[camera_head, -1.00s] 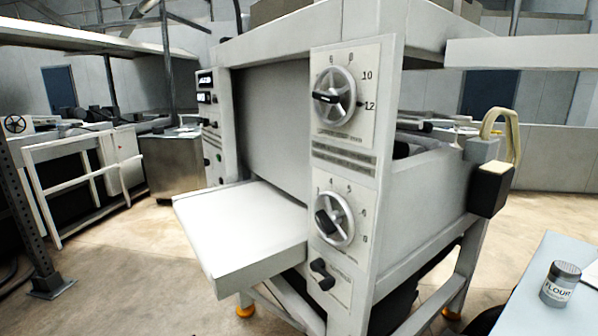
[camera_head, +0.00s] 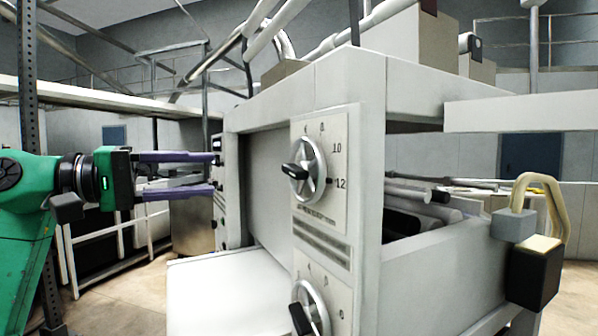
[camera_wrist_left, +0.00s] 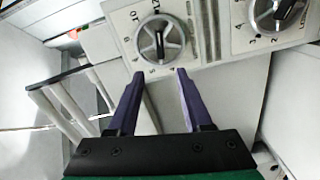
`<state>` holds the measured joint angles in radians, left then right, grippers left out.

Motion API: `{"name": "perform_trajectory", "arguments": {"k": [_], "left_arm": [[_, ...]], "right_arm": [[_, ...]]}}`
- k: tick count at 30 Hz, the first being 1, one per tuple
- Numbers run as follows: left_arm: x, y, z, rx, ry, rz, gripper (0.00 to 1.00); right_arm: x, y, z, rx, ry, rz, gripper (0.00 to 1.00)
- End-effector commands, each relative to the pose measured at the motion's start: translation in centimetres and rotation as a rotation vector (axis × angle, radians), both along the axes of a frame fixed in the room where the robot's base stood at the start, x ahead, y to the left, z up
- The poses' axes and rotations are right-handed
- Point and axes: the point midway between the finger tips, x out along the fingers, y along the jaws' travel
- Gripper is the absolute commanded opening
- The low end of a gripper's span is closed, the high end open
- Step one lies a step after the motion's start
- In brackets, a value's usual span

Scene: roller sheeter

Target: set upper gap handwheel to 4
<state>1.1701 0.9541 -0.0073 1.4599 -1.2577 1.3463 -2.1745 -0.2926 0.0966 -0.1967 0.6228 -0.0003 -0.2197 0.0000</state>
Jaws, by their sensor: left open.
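The upper gap handwheel (camera_head: 308,170) is a silver spoked wheel with a black grip, on a white dial plate whose numbers include 10 and 12. The grip points left from the hub in the head view. My left gripper (camera_head: 214,173) is open and empty, its two purple fingers pointing right, left of the handwheel and apart from it. In the left wrist view the upper handwheel (camera_wrist_left: 160,40) lies beyond and between the fingertips (camera_wrist_left: 160,72). A second dial wheel (camera_wrist_left: 275,15) is to its right. My right gripper is out of view.
The lower handwheel (camera_head: 310,308) sits below the upper one on the same white panel. The sheeter's white feed table (camera_head: 220,290) juts out at the lower left. A black box with a beige handle (camera_head: 535,265) hangs on the machine's right side.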

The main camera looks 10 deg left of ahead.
Motion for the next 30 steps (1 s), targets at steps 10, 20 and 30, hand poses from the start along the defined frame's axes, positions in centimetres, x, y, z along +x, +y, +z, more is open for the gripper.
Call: {"name": "perform_trajectory", "arguments": {"k": [10, 20, 30], "left_arm": [[5.2, -6.6, 0.5, -0.005, 0.004, -0.011, 0.5], [8.9, -10.9, 0.0, -0.006, 0.005, -0.008, 0.5], [9.0, -11.0, -0.2, -0.006, 0.004, -0.007, 0.16]], "right_arm": [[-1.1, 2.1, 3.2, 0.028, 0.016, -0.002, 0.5], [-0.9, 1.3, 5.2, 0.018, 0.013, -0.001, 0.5], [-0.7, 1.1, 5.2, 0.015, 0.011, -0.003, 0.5]]}}
